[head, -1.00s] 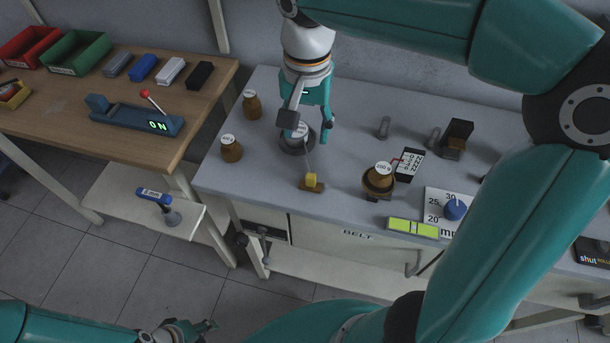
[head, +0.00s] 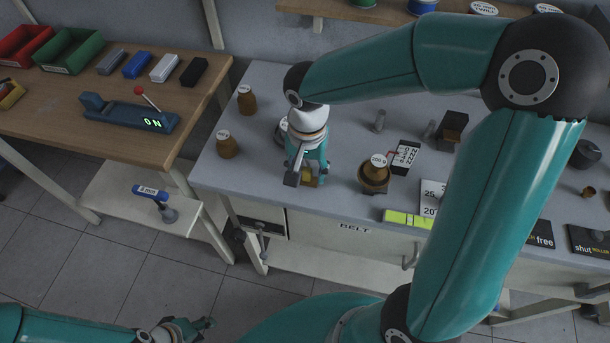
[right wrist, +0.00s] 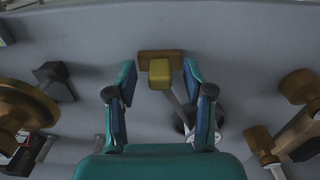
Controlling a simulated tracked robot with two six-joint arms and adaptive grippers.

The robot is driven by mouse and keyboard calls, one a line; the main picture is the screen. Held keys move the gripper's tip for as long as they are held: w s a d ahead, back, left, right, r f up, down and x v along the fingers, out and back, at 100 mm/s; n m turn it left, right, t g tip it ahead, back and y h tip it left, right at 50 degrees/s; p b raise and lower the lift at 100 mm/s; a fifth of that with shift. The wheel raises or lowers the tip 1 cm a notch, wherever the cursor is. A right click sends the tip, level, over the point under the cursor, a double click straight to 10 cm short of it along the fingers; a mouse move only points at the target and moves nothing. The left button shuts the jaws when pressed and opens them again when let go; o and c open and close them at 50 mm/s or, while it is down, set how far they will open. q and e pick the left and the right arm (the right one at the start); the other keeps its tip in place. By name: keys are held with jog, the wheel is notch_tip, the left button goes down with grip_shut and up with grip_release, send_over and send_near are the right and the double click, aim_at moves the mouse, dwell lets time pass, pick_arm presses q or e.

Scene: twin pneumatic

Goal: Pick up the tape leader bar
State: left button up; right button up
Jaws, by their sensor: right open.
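What looks like the tape leader bar is a small brown bar with a yellow block on it. In the right wrist view, the brown bar (right wrist: 145,56) and yellow block (right wrist: 160,74) show just beyond the fingertips, with a pale strip running off from it. My right gripper (right wrist: 159,78) is open and empty, the block lined up between its fingers. In the head view, my right gripper (head: 307,178) is over the bench and partly hides the yellow block (head: 309,174). My left gripper (head: 188,328) is low at the bottom left, away from the bench; its jaw opening is unclear.
A brown pot with a white-topped weight (head: 374,176) stands right of my right gripper. Brown bottles (head: 228,145) stand to its left. A dark block (head: 452,126) is further back. A yellow-green level (head: 408,219) lies at the bench's front edge. A wooden table (head: 60,110) is at left.

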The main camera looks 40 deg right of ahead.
jog(key=shift+f, duration=0.5)
jog(key=shift+s, duration=0.1)
grip_shut()
